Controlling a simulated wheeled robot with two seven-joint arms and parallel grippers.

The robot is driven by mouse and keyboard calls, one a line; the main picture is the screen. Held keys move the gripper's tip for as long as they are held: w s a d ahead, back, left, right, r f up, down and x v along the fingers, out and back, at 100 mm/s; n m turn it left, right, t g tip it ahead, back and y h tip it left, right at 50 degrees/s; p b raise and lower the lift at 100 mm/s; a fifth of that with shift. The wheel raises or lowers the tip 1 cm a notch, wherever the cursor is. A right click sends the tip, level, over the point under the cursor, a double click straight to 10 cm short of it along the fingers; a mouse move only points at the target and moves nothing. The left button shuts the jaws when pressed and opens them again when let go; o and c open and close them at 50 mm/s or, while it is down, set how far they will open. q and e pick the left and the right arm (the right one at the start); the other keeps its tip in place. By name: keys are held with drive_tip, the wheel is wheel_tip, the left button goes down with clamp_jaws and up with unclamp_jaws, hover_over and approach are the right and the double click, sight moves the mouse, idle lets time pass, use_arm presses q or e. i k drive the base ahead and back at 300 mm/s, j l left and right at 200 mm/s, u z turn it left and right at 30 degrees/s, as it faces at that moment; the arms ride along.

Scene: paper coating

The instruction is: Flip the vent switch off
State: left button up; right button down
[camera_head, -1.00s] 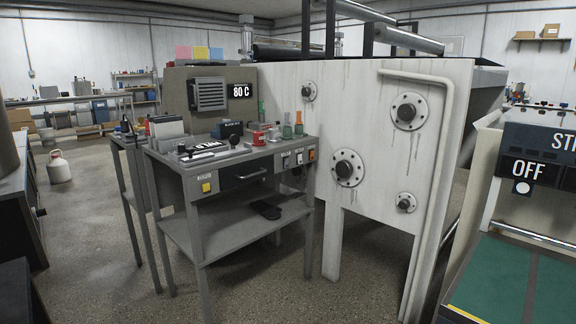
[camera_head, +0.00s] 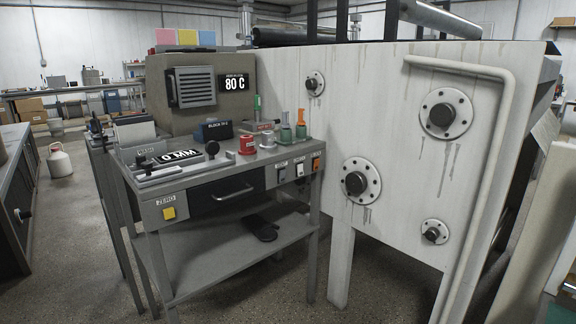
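A grey metal workbench (camera_head: 205,187) stands in the middle of the head view. Neither of my grippers is in view.
A large white machine wall (camera_head: 385,130) with round black-knobbed flanges adjoins the bench on the right. Red, green and orange items and a 0 MM gauge (camera_head: 180,157) are on the benchtop. A dark cabinet (camera_head: 15,195) is at the left. Floor shows between cabinet and bench.

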sight(282, 174)
drive_tip(key=i+j, duration=0.15)
drive_tip(key=i, duration=0.45)
drive_tip(key=i+j+u, duration=0.1)
drive_tip(key=i, duration=0.55)
drive_tip(key=i+j, duration=0.15)
drive_tip(key=i, duration=0.45)
